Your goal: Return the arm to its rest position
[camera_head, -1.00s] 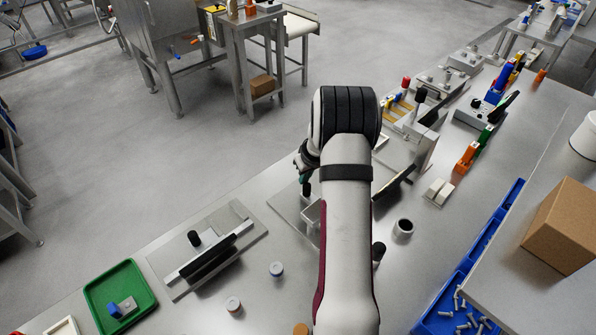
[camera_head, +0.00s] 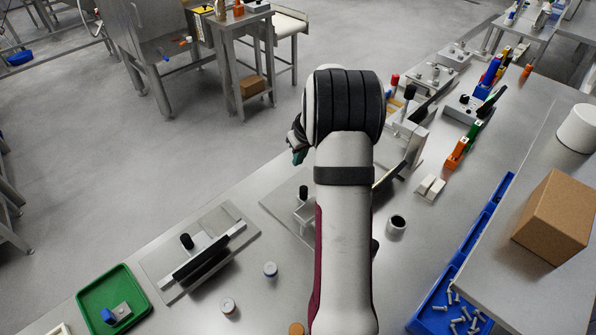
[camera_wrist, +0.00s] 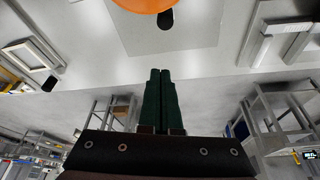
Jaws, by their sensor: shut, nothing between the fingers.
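My gripper shows in the wrist view (camera_wrist: 160,100), its two dark green fingers side by side and shut with nothing between them. In the head view only a small part of my gripper (camera_head: 298,155) shows at the left of my wrist, above the far edge of the bench. My arm reaches forward over the bench and hides part of a fixture plate (camera_head: 285,212) behind it. The fingers appear clear of everything.
The steel bench (camera_head: 330,325) carries a clamp fixture (camera_head: 205,250), a green tray (camera_head: 135,285) with a small blue and grey part, two small round jars and a dark cup (camera_head: 397,224). Blue bins (camera_head: 440,295) with bolts and a cardboard box (camera_head: 555,218) stand at the right. An orange round thing (camera_wrist: 145,4) shows in the wrist view.

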